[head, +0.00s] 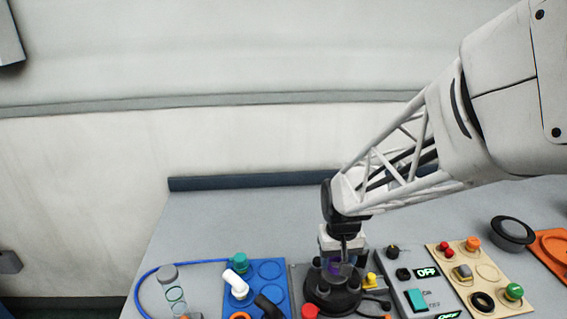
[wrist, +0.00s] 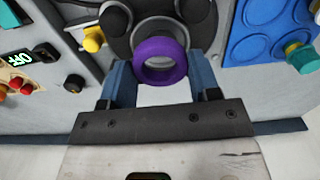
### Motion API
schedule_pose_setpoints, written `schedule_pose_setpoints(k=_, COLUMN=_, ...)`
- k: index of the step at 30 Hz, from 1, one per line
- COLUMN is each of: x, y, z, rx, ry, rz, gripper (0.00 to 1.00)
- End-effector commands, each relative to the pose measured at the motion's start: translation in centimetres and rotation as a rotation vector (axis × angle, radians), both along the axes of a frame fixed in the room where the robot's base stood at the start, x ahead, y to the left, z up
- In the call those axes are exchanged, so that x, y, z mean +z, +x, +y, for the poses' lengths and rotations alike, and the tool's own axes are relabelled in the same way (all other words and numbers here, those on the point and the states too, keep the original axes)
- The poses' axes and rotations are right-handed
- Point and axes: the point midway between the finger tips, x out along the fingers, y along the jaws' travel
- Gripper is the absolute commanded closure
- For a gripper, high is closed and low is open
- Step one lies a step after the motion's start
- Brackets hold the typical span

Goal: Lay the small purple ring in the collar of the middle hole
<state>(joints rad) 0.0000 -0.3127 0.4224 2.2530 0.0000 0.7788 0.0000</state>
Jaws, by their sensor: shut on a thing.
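The small purple ring (wrist: 161,62) is between the blue-grey fingers of my gripper (wrist: 160,78) in the wrist view, and my gripper is shut on it. A bit of its purple (head: 334,267) shows faintly under my gripper (head: 341,264) in the head view. The black round base (head: 330,297) lies just below. In the wrist view the middle collar (wrist: 158,27) appears directly beyond the ring, partly covered by it. I cannot tell whether the ring touches the collar.
A blue panel (head: 283,297) with round recesses, a teal knob and a white elbow lies left of the base. A yellow knob (head: 370,280) and a grey switch panel (head: 412,291) stand close on the right. A beige button panel (head: 487,272) lies farther right. The table behind is clear.

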Motion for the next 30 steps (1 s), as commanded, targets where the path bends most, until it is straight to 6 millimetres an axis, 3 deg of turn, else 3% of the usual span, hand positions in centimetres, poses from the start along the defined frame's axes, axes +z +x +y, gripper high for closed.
schedule_pose_setpoints(k=30, x=-1.0, y=0.0, z=0.0, rx=0.000, ry=0.000, rz=0.000, gripper=0.72)
